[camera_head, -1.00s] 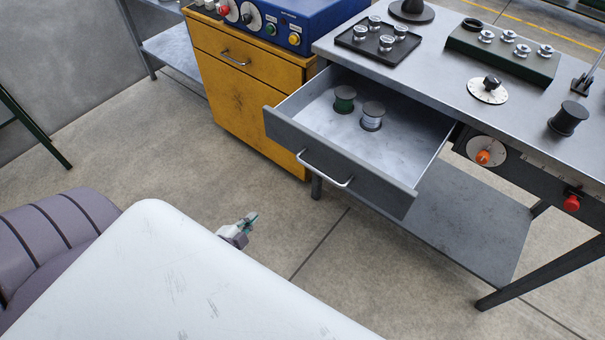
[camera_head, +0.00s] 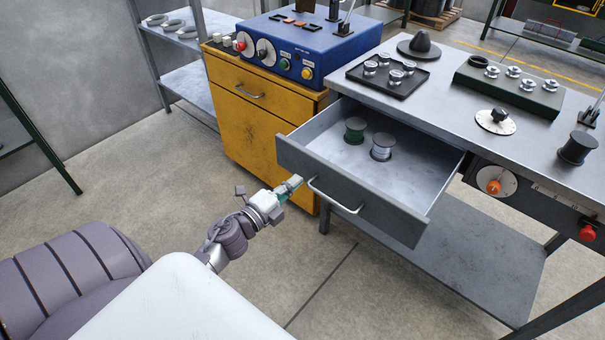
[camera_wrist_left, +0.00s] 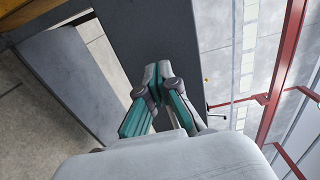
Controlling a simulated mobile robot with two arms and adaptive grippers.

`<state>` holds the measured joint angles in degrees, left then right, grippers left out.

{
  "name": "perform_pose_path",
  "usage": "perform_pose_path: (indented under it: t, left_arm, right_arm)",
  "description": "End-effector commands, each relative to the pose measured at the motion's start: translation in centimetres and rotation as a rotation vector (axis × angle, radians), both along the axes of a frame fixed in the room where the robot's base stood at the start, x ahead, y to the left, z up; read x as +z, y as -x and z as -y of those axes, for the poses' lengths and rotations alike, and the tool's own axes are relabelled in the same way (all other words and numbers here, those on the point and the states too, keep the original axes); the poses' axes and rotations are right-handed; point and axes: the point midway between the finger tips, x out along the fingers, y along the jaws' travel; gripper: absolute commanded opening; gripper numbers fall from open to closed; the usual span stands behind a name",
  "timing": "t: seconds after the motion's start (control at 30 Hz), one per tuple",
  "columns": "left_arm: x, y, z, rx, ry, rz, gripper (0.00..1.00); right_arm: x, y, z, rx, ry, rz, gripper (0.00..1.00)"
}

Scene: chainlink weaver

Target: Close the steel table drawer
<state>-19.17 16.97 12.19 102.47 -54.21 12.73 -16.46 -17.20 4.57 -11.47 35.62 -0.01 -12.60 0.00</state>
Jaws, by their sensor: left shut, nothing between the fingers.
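The steel table drawer (camera_head: 350,195) is pulled out of the steel table (camera_head: 430,75). It has a dark front with a silver bar handle (camera_head: 335,197). A green spool (camera_head: 354,132) and a pale spool (camera_head: 382,148) stand inside it. My left gripper (camera_head: 296,182) is shut and empty near the left part of the drawer front, left of the handle. In the left wrist view the closed fingertips (camera_wrist_left: 158,68) point at the grey drawer front (camera_wrist_left: 155,35); I cannot tell whether they touch. My right gripper is not in view.
A yellow cabinet (camera_head: 250,125) with a blue control box (camera_head: 300,55) stands left of the table. A lower shelf (camera_head: 440,260) lies under the drawer. Floor in front is clear.

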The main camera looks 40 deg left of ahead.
Motion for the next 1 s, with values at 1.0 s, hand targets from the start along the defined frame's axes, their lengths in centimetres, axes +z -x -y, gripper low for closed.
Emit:
perform_pose_path:
  t: [1.0]
  left_arm:
    - [0.0,-6.0,0.3,0.000,0.000,0.001,0.00]
  right_arm:
    - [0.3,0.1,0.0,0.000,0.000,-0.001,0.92]
